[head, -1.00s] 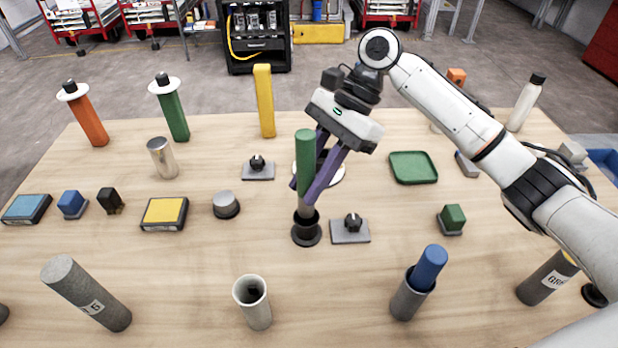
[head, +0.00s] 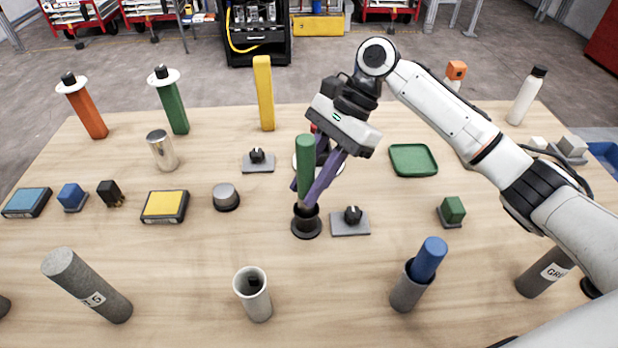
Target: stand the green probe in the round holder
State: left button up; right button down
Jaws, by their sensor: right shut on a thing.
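The green probe (head: 305,165) stands near upright at the middle of the table. My right gripper (head: 303,202) has its purple fingers shut on the probe's lower part. The round holder (head: 306,230), a black cup with a wide base, is directly below. The probe's lower end looks to be inside the holder's mouth. The fingertips are close to the rim and hide part of the probe, so I cannot tell how deep it sits. My left gripper is not in view.
A grey block with a black clip (head: 350,222) is close right of the holder. A grey knob (head: 226,197) is to the left. A white disc (head: 334,165) lies behind the fingers. A white cup (head: 253,295) and a grey tube with a blue rod (head: 410,290) stand in front.

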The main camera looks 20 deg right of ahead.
jog(key=shift+f, duration=1.75)
jog(key=c, duration=1.4)
grip_release()
jog(key=shift+f, duration=0.2)
jog(key=shift+s+f, duration=0.1)
jog(key=shift+s, duration=0.1)
jog(key=v, duration=1.1)
jog(key=shift+w+a, duration=0.25)
jog(key=shift+w, duration=0.05)
